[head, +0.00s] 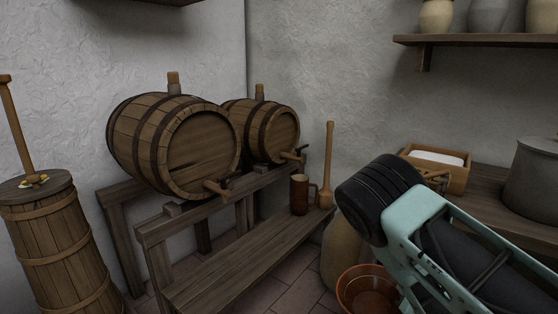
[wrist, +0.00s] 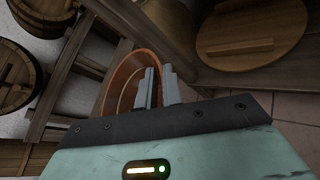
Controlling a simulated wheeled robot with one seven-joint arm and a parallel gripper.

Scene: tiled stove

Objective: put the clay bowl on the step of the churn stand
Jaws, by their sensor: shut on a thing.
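The clay bowl (head: 366,291) is reddish-orange and round, low at the bottom of the head view, partly behind my arm and cut by the frame edge. In the wrist view the clay bowl (wrist: 122,82) lies at my gripper (wrist: 158,88), whose fingers are shut on its rim. My fingertips are hidden in the head view. A wooden stand carries two barrels, with a low step-like plank (head: 235,259) in front, left of the bowl. I cannot tell for sure whether this is the churn stand. A tall wooden churn (head: 55,235) stands at the far left.
A brown mug (head: 299,194) and a wooden masher (head: 328,165) stand at the plank's far end; its near part is bare. A clay jar (head: 340,250) stands behind the bowl. A box (head: 458,180) and a grey pot (head: 533,180) are on the right bench.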

